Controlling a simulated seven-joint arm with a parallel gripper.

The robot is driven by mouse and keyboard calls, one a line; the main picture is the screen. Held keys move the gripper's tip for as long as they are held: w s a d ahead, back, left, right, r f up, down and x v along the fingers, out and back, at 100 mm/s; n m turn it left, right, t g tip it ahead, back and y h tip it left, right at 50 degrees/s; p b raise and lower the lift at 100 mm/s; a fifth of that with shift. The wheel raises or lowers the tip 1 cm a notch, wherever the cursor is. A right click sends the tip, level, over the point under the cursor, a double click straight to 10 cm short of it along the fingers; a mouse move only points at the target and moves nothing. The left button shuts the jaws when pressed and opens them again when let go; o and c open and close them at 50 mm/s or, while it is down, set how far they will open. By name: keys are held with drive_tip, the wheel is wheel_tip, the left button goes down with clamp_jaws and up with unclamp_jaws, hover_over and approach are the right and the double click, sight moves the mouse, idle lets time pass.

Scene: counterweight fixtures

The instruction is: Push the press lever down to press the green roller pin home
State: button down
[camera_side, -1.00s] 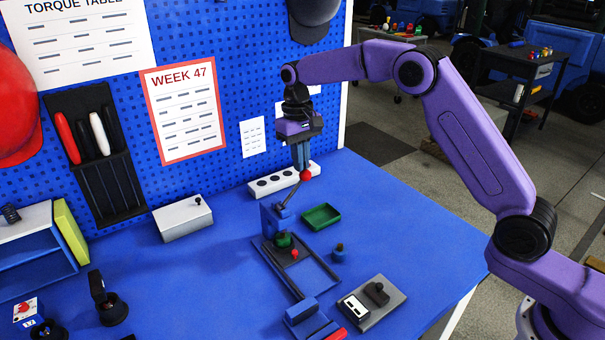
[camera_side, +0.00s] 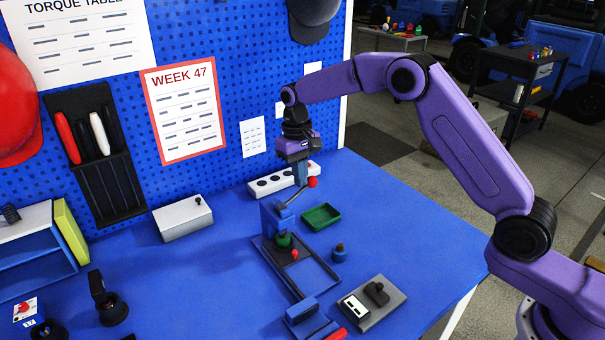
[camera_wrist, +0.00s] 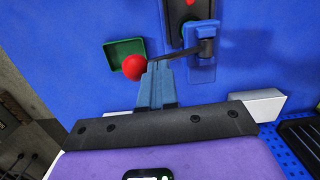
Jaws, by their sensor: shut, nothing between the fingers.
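The press (camera_side: 272,222) stands on the blue bench as a blue post on a dark base frame. Its lever (camera_side: 294,197) slants up to the right and ends in a red ball knob (camera_side: 312,182). A green part (camera_side: 284,240), perhaps the roller pin, sits at the press base; how deep it is seated I cannot tell. My gripper (camera_side: 301,184) is shut and empty, fingers down, right beside the knob. In the wrist view the knob (camera_wrist: 134,67) is at the left of my fingertips (camera_wrist: 158,68), touching or nearly so, and the lever (camera_wrist: 182,53) runs behind them.
A green tray (camera_side: 321,216) lies right of the press, with a small blue and brown piece (camera_side: 339,253) nearer the front. A grey plate with a black knob (camera_side: 372,301) is at front right. A white power strip (camera_side: 284,180) and white box (camera_side: 183,218) stand along the pegboard.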

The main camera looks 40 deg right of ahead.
drive_tip(key=w, duration=0.1)
drive_tip(key=w+r, duration=0.1)
drive_tip(key=w, duration=0.1)
drive_tip(key=shift+r, duration=0.15)
idle(0.4)
wheel_tip(320, 180, up, 7)
drive_tip(key=shift+w+r, duration=0.15)
drive_tip(key=shift+w, duration=0.2)
idle(0.6)
